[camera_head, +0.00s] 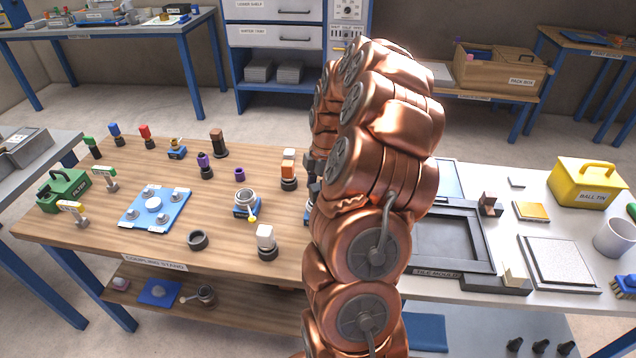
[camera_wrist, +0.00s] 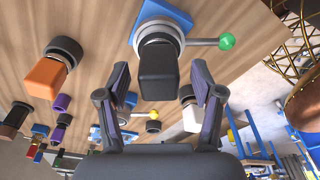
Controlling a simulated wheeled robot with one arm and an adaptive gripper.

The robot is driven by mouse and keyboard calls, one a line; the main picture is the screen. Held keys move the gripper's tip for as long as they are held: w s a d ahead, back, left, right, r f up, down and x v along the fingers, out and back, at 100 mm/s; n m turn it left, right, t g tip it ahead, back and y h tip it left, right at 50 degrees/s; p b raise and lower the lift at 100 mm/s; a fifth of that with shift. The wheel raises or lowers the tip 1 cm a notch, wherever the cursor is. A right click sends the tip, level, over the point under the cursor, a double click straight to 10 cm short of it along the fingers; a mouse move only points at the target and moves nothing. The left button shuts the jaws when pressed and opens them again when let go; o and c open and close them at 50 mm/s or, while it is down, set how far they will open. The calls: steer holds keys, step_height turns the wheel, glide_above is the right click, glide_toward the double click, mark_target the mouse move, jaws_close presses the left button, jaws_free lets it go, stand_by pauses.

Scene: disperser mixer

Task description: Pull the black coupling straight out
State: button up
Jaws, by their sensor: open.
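The black coupling (camera_wrist: 158,70) is a dark block seated in a grey round socket (camera_wrist: 158,36) on a blue base (camera_wrist: 178,10) in the wrist view. A lever with a green knob (camera_wrist: 227,41) sticks out of the socket to the right. My gripper (camera_wrist: 159,80) is open, with one finger on each side of the coupling. Gaps show between both fingers and the coupling, so it looks ungripped. In the head view my copper arm hides the coupling and most of the gripper; only an edge of the blue base (camera_head: 308,214) shows.
An orange coupling (camera_head: 288,166) stands close left of my arm, and a white one (camera_head: 266,240) nearer the front. Another socket with a yellow-knobbed lever (camera_head: 246,203) stands further left. A black frame (camera_head: 487,240) lies on the table to the right.

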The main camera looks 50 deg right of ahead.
jaws_close()
steer(key=c, duration=0.7)
jaws_free()
steer(key=shift+c, duration=0.2)
jaws_close()
steer(key=shift+w+r, duration=0.1)
steer(key=shift+r, duration=0.15)
steer(key=shift+r, duration=2.75)
steer(key=shift+r, duration=0.1)
steer(key=shift+r, duration=1.9)
